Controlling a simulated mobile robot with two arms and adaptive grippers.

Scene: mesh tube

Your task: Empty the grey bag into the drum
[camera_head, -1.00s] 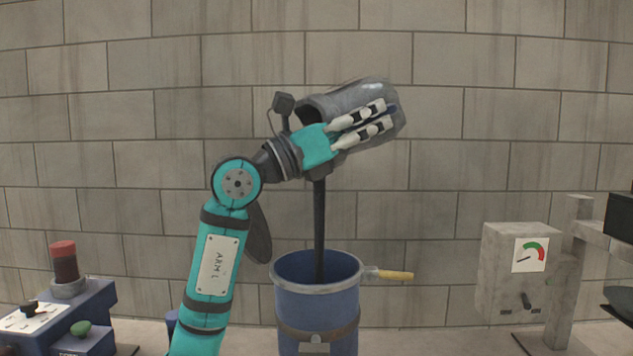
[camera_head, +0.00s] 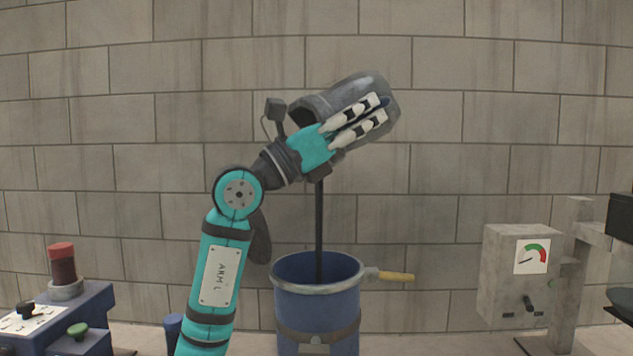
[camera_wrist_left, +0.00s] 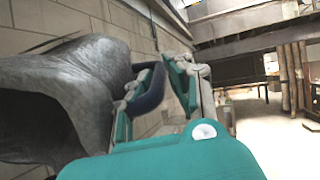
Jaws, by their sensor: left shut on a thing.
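The grey bag (camera_head: 345,97) hangs in the air above the blue drum (camera_head: 318,315), tilted so that its dark mouth faces down and left. My left gripper (camera_head: 362,122) is shut on the bag, its two white-and-black fingers across the near side. In the left wrist view the bag (camera_wrist_left: 85,80) shows its wide mouth at left, and the fingers close around a dark blue strap or handle (camera_wrist_left: 150,88). A dark vertical column (camera_head: 319,230) runs from below the gripper into the drum; I cannot tell whether it is a rod or falling material. My right gripper is out of view.
A yellow-ended handle (camera_head: 397,277) sticks out right from the drum's rim. A grey gauge box (camera_head: 520,275) stands at right, and a blue unit with a red-topped cylinder (camera_head: 63,265) at left. A block wall stands behind.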

